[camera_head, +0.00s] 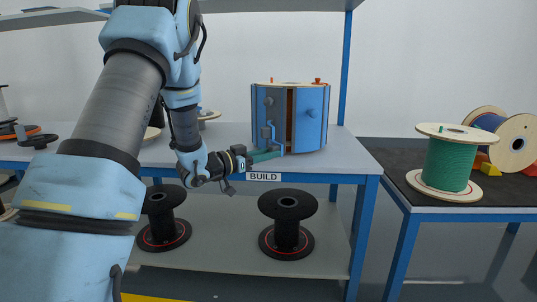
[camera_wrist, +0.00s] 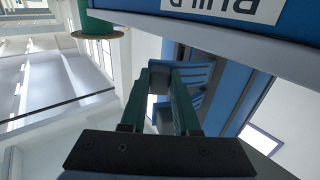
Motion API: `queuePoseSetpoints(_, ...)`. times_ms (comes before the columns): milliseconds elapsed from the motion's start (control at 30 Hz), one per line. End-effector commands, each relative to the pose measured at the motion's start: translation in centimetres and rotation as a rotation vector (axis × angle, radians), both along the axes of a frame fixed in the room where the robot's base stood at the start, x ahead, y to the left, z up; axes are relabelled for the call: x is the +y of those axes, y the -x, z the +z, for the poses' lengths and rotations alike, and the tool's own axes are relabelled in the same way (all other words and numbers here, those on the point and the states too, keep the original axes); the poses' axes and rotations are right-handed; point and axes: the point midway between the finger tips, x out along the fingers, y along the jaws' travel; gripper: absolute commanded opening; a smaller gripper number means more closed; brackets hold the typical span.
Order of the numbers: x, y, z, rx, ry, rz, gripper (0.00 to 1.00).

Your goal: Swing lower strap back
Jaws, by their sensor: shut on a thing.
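A blue drum-like fixture (camera_head: 307,118) stands upright on the bench, with a dark brown vertical gap in its front between blue panels. A blue-grey strap piece (camera_head: 267,136) hangs low on its left front, and I take it to be the lower strap. My gripper (camera_head: 276,152) reaches in from the left at the fixture's base, just above the bench edge. In the wrist view, my gripper's dark green fingers (camera_wrist: 165,75) close on a small grey end of the strap (camera_wrist: 158,82). Its blue part shows behind them. The exact contact is partly hidden by the fingers.
The bench edge (camera_head: 350,171) with its BUILD label (camera_head: 264,177) runs just below my gripper. Black spools (camera_head: 288,222) stand on the lower shelf. A side table (camera_head: 403,185) at right holds a green-wound spool (camera_head: 447,165) and a blue-wound spool (camera_head: 512,140).

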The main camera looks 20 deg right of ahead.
Motion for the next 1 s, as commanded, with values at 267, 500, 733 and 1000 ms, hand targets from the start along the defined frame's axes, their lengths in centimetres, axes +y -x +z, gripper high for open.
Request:
queuePoseSetpoints(267,0.5,-1.0,0.3,-0.008,0.001,0.027,0.50)
queuePoseSetpoints(500,0.3,-0.7,0.2,-0.005,0.003,0.019,0.60)
queuePoseSetpoints(733,1.0,-0.4,0.2,-0.002,0.001,0.018,0.60)
queuePoseSetpoints(1000,5.8,0.9,0.3,-0.002,0.002,0.021,0.60)
